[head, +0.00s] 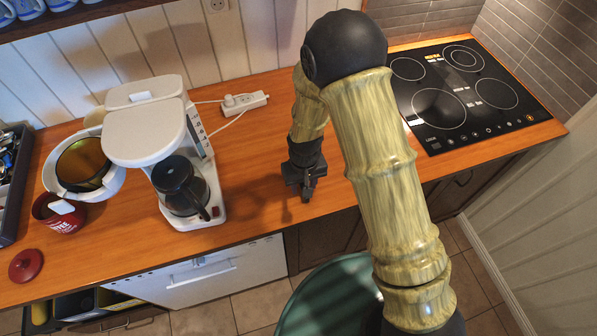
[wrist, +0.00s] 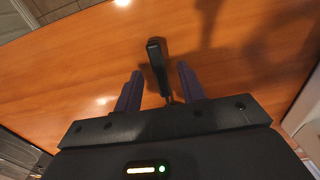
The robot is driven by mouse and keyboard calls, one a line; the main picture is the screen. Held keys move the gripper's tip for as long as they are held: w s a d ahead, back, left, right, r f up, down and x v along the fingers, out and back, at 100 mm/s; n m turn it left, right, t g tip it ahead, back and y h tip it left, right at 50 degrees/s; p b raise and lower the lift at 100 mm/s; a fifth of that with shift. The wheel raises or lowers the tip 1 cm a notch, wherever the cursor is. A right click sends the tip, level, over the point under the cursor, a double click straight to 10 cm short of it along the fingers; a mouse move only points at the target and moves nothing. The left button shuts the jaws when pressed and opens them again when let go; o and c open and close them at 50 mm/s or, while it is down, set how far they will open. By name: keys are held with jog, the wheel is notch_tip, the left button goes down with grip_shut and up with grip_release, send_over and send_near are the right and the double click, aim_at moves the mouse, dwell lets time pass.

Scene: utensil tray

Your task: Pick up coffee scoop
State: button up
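The coffee scoop is most likely the dark-handled utensil (wrist: 156,55) on the wooden counter in the wrist view. Its thin stem runs down between my gripper's fingers, and its lower end is hidden behind the gripper body. My gripper (wrist: 160,88) is open, with one finger on each side of the stem and a visible gap to each. In the head view my gripper (head: 305,190) points down close to the counter, right of the coffee maker. The scoop cannot be made out clearly there.
A white coffee maker (head: 145,130) with a glass carafe (head: 180,187) stands left of my gripper. A red canister (head: 60,213) and red lid (head: 26,265) lie farther left. A power strip (head: 245,102) is behind, a black hob (head: 465,90) right. Counter around my gripper is mostly clear.

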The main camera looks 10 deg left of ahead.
jog(key=shift+f, duration=0.15)
dwell(0.4)
grip_shut()
notch_tip(320, 180, up, 10)
jog(key=b, duration=0.2)
dwell(0.6)
dwell(0.4)
